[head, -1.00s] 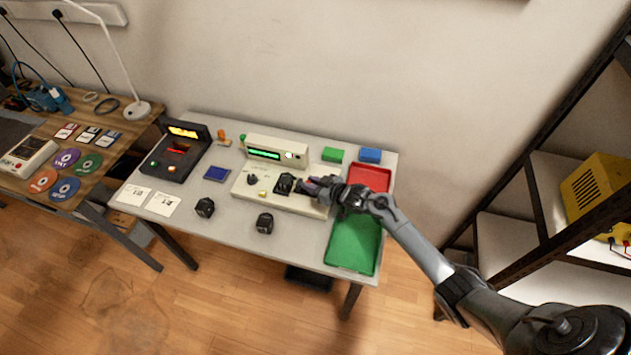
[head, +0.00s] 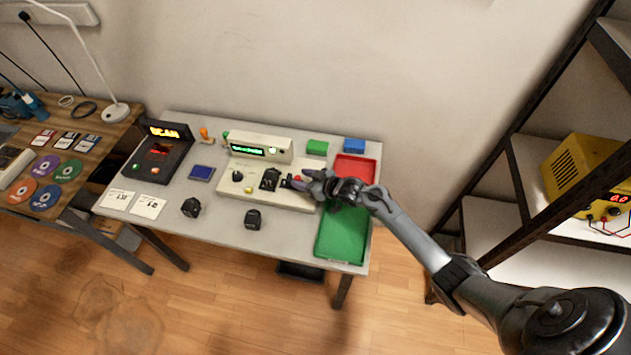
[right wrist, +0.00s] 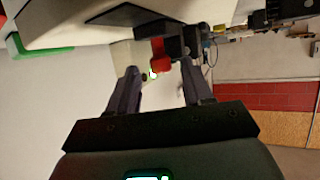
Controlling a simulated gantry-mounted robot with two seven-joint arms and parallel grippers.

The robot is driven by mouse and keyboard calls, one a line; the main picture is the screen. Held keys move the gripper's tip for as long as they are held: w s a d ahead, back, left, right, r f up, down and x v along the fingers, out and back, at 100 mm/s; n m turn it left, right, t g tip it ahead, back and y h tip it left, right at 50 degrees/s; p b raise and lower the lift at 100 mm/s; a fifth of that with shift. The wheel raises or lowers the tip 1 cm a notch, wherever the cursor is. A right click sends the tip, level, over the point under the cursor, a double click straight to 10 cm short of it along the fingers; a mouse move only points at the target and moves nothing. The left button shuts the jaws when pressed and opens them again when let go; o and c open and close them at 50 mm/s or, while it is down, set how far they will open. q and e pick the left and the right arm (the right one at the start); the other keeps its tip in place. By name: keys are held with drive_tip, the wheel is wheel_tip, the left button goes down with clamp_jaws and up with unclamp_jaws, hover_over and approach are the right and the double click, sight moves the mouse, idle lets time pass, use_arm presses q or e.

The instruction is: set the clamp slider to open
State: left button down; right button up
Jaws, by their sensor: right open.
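The beige tester (head: 262,197) stands on the grey table, with a green display, a black knob (head: 237,176), a yellow button (head: 248,190) and a black clamp block (head: 269,179). A small dark part beside the block carries a red piece (head: 298,179) near the tester's right end; I cannot tell whether it is the clamp slider or how it is set. My right gripper (head: 310,181) is open at that end. In the right wrist view its fingers (right wrist: 160,78) are apart, and a red knob (right wrist: 161,65) on a dark part shows between them. My left gripper is not in view.
A red tray (head: 355,168) and a green tray (head: 341,236) lie right of the tester. Green (head: 317,147) and blue (head: 354,145) blocks stand behind. Two black pieces (head: 191,208) (head: 253,219) lie in front. A dark scanner box (head: 158,152) stands left.

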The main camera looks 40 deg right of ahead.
drive_tip(key=p+v, duration=0.1)
drive_tip(key=v, duration=0.9)
drive_tip(key=shift+p, duration=0.4)
drive_tip(key=s+a+g+h, duration=0.3)
drive_tip(key=s+a+g, duration=0.1)
drive_tip(key=s+a, duration=0.65)
drive_tip(key=s+a+r+m+g, duration=0.1)
drive_tip(key=s+a+r+g, duration=0.2)
drive_tip(key=s, duration=0.5)
drive_tip(key=s+a+r+g, duration=0.2)
drive_tip(key=s+a+g, duration=0.15)
drive_tip(key=s, duration=0.55)
drive_tip(key=w+p+v, duration=0.3)
drive_tip(key=p+v, duration=0.9)
drive_tip(key=p, duration=0.1)
drive_tip(key=w+a+r+p+v, duration=0.1)
drive_tip(key=w+p+v, duration=0.1)
drive_tip(key=p+v, duration=1)
drive_tip(key=shift+w+r+t+p, duration=0.45)
drive_tip(key=shift+w+r, duration=0.15)
drive_tip(key=shift+w, duration=0.1)
